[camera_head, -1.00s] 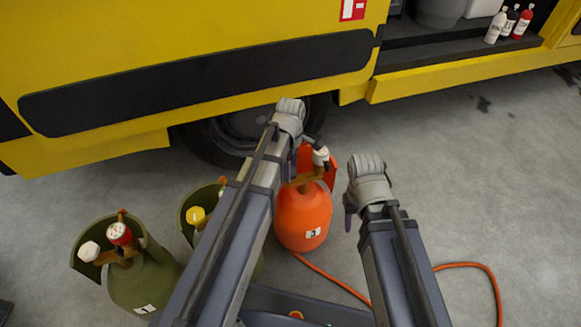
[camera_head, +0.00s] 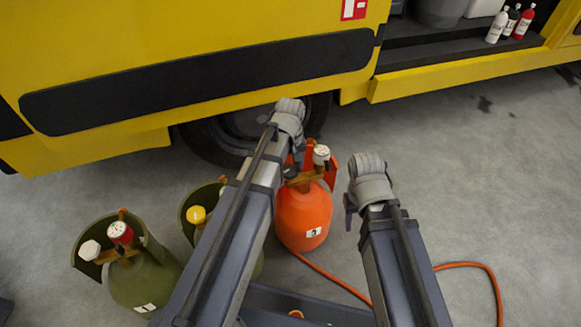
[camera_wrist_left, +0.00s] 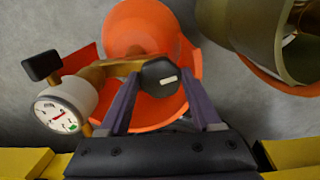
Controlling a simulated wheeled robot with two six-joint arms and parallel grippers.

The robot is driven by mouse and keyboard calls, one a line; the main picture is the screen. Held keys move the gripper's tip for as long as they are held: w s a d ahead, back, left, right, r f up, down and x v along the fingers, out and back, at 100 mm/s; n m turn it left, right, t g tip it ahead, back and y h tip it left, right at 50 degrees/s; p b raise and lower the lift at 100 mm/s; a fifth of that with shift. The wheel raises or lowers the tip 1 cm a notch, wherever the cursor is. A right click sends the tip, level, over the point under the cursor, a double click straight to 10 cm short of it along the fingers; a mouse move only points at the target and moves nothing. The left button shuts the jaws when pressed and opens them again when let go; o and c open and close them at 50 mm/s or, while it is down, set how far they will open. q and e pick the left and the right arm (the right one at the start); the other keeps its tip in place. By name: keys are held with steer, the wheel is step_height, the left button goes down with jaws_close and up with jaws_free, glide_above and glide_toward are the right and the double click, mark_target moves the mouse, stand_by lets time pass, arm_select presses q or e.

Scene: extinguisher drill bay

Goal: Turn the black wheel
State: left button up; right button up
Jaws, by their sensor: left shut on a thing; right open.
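The black wheel (camera_wrist_left: 158,77) is a dark faceted knob with a pale mark, on the brass valve of the orange cylinder (camera_head: 303,215). In the left wrist view the two purple fingers of my left gripper (camera_wrist_left: 160,92) sit on either side of the wheel, shut on it. In the head view the wheel (camera_head: 290,171) shows as a small dark patch beside my left arm, which hides part of the valve. A white gauge (camera_wrist_left: 66,105) is on the other side of the valve. My right gripper (camera_head: 349,212) is open and empty, right of the cylinder.
A yellow truck (camera_head: 190,40) stands behind. An orange hose (camera_head: 468,265) lies on the floor. Floor at right is mostly clear.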

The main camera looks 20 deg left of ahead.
arm_select(q)
steer(key=m, duration=0.5)
steer(key=shift+a+m, duration=0.1)
steer(key=shift+m, duration=0.3)
steer(key=m, duration=0.5)
steer(key=shift+a, duration=0.1)
steer(key=m, duration=0.5)
steer(key=shift+a+m, duration=0.1)
steer(key=shift+m, duration=0.3)
steer(key=shift+w+m, duration=0.1)
steer(key=shift+m, duration=2)
steer(key=o, duration=1.4)
